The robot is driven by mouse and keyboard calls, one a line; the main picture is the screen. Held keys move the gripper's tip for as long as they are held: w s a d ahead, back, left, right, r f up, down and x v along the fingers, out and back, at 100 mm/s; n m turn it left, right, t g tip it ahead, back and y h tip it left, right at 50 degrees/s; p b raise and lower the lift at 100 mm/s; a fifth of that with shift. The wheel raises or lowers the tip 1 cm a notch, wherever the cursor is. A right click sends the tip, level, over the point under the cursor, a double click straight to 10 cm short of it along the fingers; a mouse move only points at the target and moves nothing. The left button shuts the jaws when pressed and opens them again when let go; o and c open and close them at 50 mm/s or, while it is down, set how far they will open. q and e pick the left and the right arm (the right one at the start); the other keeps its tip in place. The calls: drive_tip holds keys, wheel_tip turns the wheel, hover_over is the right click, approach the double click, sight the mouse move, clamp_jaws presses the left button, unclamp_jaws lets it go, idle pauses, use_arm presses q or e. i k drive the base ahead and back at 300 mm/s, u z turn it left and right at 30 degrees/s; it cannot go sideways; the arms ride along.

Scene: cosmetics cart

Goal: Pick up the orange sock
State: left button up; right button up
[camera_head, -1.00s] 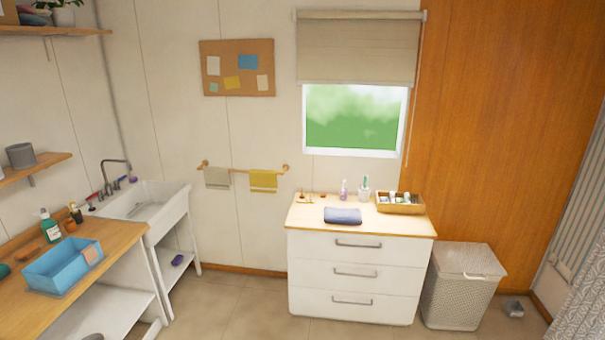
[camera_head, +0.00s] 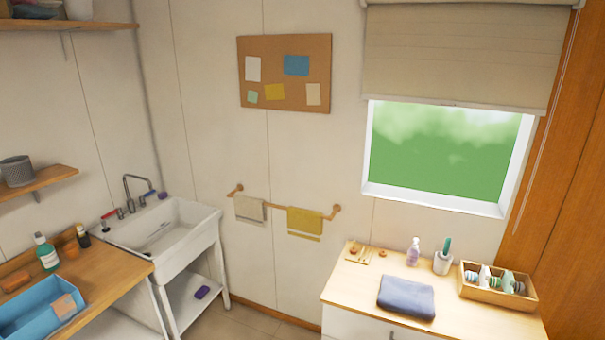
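I see no orange sock in the head view. Neither of my grippers is in view. A folded dark blue cloth (camera_head: 406,297) lies on the wooden top of the white dresser (camera_head: 360,322). A wooden box (camera_head: 497,289) at the right of the dresser top holds several small rolled or rounded items, some greenish and white; I cannot tell what they are.
A white sink (camera_head: 165,235) stands in the left corner, with a purple item (camera_head: 202,292) on its lower shelf. A wooden counter (camera_head: 110,270) at the left holds a blue bin (camera_head: 38,308) and bottles. Towels hang on a wall rail (camera_head: 275,204). Some floor (camera_head: 245,322) shows between sink and dresser.

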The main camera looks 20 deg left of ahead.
sight(66, 308)
drive_tip(key=u, duration=0.4)
drive_tip(key=i, duration=1.5)
drive_tip(key=u, duration=1.6)
drive_tip(key=i, duration=0.9)
drive_tip(key=u, duration=1.1)
